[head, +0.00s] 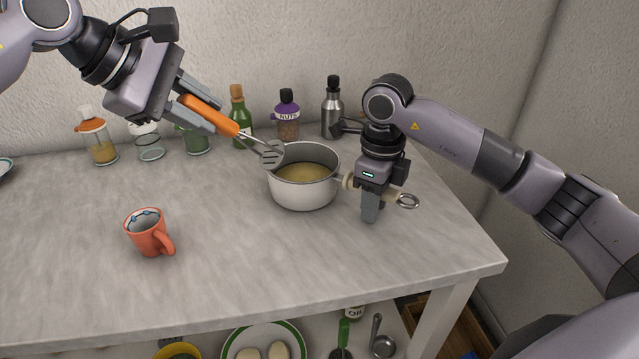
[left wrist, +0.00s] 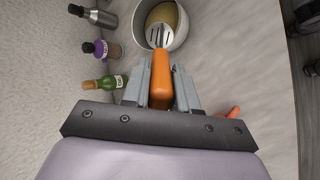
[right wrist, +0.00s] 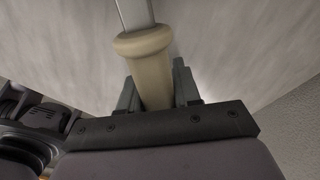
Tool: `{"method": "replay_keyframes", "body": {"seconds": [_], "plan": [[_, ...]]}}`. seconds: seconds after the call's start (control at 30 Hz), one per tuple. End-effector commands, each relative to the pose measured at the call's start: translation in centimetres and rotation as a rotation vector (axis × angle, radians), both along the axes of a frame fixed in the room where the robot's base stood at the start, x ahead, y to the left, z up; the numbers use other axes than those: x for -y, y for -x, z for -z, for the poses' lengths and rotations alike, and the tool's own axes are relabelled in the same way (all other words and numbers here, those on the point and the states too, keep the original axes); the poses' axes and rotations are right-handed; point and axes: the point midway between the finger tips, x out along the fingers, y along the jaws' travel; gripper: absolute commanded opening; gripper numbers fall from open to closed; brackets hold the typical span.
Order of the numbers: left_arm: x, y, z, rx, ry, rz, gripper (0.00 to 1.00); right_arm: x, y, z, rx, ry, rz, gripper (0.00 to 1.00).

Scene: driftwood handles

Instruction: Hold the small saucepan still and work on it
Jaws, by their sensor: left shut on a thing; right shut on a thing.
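The small saucepan (head: 304,192) is white and stands on the grey table, with a yellowish content inside. Its pale handle (right wrist: 147,62) points right in the head view. My right gripper (head: 371,212) is shut on this handle, as the right wrist view shows. My left gripper (head: 207,113) is shut on the orange handle of a slotted spatula (head: 222,124). The spatula's metal head (head: 270,155) is at the pan's left rim in the head view; I cannot tell whether it touches. In the left wrist view the spatula (left wrist: 160,78) points toward the pan (left wrist: 180,38).
A red mug (head: 149,236) stands at the front left of the table (head: 230,245). Several bottles and jars line the wall, including a green bottle (head: 240,118), a nuts jar (head: 287,116) and a steel bottle (head: 332,110). The table's front middle is clear.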

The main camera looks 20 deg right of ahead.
Motion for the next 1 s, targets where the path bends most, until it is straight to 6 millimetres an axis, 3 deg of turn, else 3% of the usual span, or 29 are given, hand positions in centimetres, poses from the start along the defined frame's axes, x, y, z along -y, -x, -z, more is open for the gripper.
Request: {"method": "replay_keyframes", "body": {"seconds": [0.37, 0.73, 1.0], "plan": [[0.0, 0.0, -0.4, 0.002, 0.002, -0.001, 0.0, 0.1, 0.0, 0.0, 0.001, 0.002, 0.004, 0.0], [0.1, 0.0, -3.7, 0.003, 0.003, -0.001, 0.0, 0.1, 0.0, 0.0, 0.001, 0.002, 0.004, 0.0], [0.0, 0.0, -4.1, 0.001, 0.002, 0.0, 0.0, 0.1, 0.0, 0.0, 0.001, 0.002, 0.004, 0.0]]}}
